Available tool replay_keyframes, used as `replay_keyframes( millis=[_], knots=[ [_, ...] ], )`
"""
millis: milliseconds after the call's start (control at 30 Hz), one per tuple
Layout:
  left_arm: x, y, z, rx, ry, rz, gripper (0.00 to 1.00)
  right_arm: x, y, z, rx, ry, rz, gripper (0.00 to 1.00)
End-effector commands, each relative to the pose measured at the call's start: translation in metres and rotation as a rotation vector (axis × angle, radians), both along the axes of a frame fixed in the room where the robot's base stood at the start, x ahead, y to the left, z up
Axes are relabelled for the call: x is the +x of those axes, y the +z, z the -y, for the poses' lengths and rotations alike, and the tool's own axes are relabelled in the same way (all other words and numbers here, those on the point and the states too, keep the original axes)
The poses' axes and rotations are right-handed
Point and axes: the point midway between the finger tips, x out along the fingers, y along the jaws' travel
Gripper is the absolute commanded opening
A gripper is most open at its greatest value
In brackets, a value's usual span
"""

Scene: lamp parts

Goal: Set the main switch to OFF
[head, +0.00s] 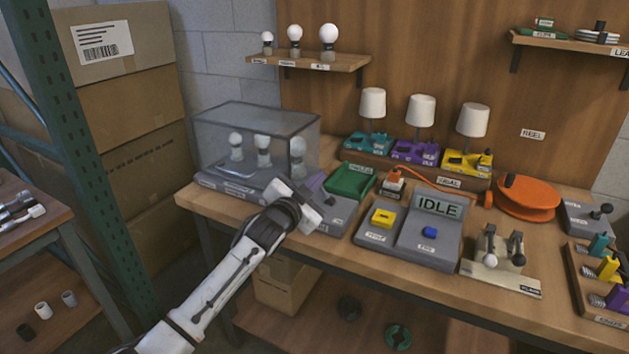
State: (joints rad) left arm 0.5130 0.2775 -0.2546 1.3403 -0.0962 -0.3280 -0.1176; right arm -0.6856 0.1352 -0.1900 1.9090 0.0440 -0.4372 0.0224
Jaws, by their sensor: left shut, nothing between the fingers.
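My left gripper (307,207) reaches in from the lower left. It is shut and empty, over the bench's front edge at the left part of a small grey box (338,213). The gripper hides much of that box's top, and its labels are too small to read. My right gripper is not in view.
A clear case with bulbs (255,140) stands behind the gripper. Right of it are a green tray (350,181), a console reading IDLE (437,207) with yellow and blue buttons, several lamps (421,112), an orange reel (527,197) and a clamp stand (503,262).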

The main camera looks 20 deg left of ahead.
Motion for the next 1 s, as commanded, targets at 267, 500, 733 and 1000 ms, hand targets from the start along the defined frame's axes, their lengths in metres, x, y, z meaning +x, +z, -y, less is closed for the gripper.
replay_keyframes(
  millis=[267, 500, 733, 1000],
  knots=[
    [0.000, -0.001, 0.000, 0.001, 0.001, -0.003, 0.00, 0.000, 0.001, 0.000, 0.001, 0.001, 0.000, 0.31],
    [-0.003, 0.025, 0.016, -0.001, -0.003, -0.002, 0.00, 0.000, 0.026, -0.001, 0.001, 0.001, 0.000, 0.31],
    [-0.033, 0.033, 0.025, 0.003, -0.005, -0.002, 0.00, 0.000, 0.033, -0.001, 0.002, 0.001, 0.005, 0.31],
    [-0.082, 0.037, 0.024, 0.001, -0.006, 0.000, 0.00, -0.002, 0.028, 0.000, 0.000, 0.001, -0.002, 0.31]
  ],
)
